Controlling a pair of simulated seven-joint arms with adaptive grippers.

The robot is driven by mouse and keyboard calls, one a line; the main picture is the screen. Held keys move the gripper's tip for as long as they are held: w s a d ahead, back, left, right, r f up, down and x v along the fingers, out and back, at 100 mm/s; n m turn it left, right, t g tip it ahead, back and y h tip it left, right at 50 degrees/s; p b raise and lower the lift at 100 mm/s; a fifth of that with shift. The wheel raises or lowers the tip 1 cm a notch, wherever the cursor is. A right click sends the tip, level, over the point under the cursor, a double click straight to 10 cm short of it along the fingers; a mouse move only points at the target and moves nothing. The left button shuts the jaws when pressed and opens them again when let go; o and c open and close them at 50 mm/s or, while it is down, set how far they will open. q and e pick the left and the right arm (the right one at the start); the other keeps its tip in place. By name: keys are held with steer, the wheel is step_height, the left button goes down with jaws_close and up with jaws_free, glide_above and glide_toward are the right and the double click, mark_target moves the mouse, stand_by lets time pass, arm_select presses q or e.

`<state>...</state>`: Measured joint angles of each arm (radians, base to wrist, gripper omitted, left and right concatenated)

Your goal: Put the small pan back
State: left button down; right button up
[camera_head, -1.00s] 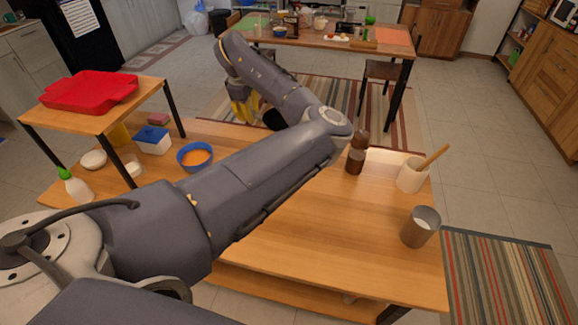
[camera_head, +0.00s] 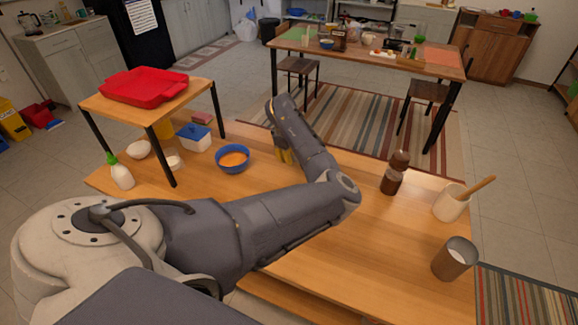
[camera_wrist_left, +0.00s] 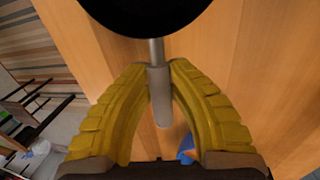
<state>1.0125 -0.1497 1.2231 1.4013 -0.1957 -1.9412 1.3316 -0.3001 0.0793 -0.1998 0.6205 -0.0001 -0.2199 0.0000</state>
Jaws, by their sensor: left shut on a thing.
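The small pan shows in the left wrist view as a black round body (camera_wrist_left: 140,14) with a grey metal handle (camera_wrist_left: 160,95). My left gripper (camera_wrist_left: 158,65) has its yellow fingers closed around this handle, near the pan's body. In the head view my left gripper (camera_head: 284,153) is over the far part of the wooden table (camera_head: 330,235), right of the blue bowl. My arm hides the pan there. I cannot tell whether the pan touches the table. My right gripper is not in view.
The blue bowl with orange contents (camera_head: 233,158) is left of my gripper. A red tray (camera_head: 145,87) sits on a raised shelf (camera_head: 198,93). Brown shakers (camera_head: 392,181), a white utensil pot (camera_head: 451,203) and a metal cup (camera_head: 455,259) stand on the right. The table's middle is mostly clear.

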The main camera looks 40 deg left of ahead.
mark_target(289, 169)
arm_select(q)
steer(key=shift+f, duration=2.25)
steer(key=shift+f, duration=0.1)
steer(key=c, duration=1.3)
jaws_free()
step_height(289, 169, up, 12)
steer(key=s, duration=0.2)
steer(key=shift+d, duration=0.2)
steer(key=shift+s, duration=0.1)
